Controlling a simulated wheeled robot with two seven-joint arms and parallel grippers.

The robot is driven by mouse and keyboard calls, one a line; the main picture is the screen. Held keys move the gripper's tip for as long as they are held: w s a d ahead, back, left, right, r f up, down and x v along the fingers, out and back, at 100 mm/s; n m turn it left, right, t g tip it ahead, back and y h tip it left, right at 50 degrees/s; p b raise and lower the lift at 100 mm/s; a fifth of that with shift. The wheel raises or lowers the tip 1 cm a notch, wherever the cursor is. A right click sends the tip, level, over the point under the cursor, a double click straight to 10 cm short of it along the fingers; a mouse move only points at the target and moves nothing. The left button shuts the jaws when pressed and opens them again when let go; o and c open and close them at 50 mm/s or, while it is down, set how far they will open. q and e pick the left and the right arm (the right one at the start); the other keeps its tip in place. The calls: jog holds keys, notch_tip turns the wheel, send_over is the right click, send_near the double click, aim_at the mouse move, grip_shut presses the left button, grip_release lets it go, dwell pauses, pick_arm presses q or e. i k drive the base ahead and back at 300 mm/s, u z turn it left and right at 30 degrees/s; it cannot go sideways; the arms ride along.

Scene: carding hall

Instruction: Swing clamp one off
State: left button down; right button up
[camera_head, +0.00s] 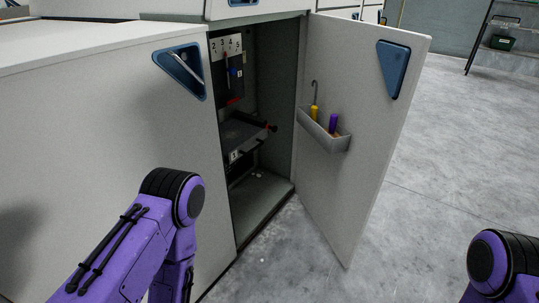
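An open cabinet stands left of centre, and its interior is partly in shadow. Inside, a white number plate (226,46) reads 2, 3 and 4, with a small red and blue handled part (231,71) under it. Lower down, a dark bracket (243,133) carries a small white label (234,156) and a red-tipped lever (271,127). I cannot tell which part is clamp one, as the label is too small to read. Only purple links of my two arms show, at bottom left and bottom right. Both grippers are out of view.
The cabinet door (362,110) hangs open to the right, with a blue triangular handle (393,68). A grey door tray (323,132) holds a yellow-handled hook (314,104) and a purple-handled tool (333,122). The concrete floor (460,150) is clear; a shelf rack (497,50) stands behind.

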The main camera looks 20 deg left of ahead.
aim_at(274, 129)
jog(key=z, duration=0.7)
jog(key=i, duration=1.3)
jog(key=u, duration=0.6)
jog(key=i, duration=0.5)
jog(key=u, duration=0.45)
